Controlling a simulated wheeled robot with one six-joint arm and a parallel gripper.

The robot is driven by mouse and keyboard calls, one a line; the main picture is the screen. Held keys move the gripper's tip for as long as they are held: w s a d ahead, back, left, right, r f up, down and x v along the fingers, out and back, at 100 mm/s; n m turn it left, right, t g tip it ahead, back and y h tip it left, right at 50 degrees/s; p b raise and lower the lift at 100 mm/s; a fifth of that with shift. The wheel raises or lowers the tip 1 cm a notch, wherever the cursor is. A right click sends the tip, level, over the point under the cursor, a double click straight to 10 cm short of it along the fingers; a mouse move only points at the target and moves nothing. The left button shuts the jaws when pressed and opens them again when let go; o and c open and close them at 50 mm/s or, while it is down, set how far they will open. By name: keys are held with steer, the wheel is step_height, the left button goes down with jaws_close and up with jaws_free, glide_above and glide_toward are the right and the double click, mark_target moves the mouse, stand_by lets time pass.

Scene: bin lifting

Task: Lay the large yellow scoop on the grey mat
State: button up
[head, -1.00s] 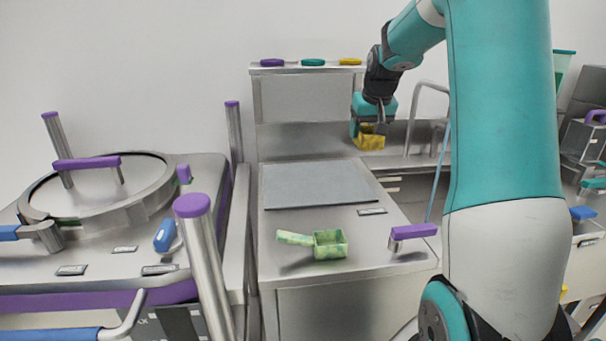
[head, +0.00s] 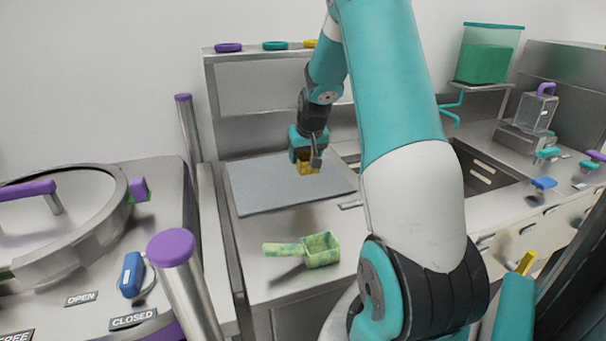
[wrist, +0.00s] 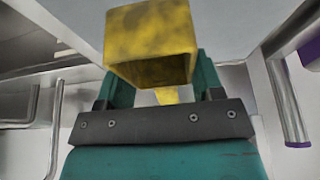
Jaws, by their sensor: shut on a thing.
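The large yellow scoop (wrist: 152,40) is held in my gripper (wrist: 155,85), its square cup filling the upper middle of the wrist view. In the head view the scoop (head: 308,168) shows only as a small yellow patch below my gripper (head: 306,158), which hides the rest. The gripper is shut on it. The grey mat (head: 262,190) lies flat on the steel counter. The scoop appears above the right part of the mat; I cannot tell the exact height.
A green mottled scoop (head: 320,250) lies on the counter in front of the mat. A purple-capped post (head: 172,248) and a round-lidded machine (head: 80,215) stand at the left. Coloured rings (head: 275,45) lie on the back shelf. Most of the mat is bare.

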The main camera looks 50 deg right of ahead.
steer(key=shift+f+p, duration=0.35)
steer(key=shift+f, duration=3.2)
steer(key=shift+f, duration=0.2)
steer(key=o, duration=0.9)
steer(key=shift+r, duration=0.1)
steer(key=shift+o, duration=0.2)
steer(key=b+v, duration=0.1)
steer(key=v, duration=1.1)
steer(key=shift+r, duration=0.2)
steer(key=shift+a, duration=0.1)
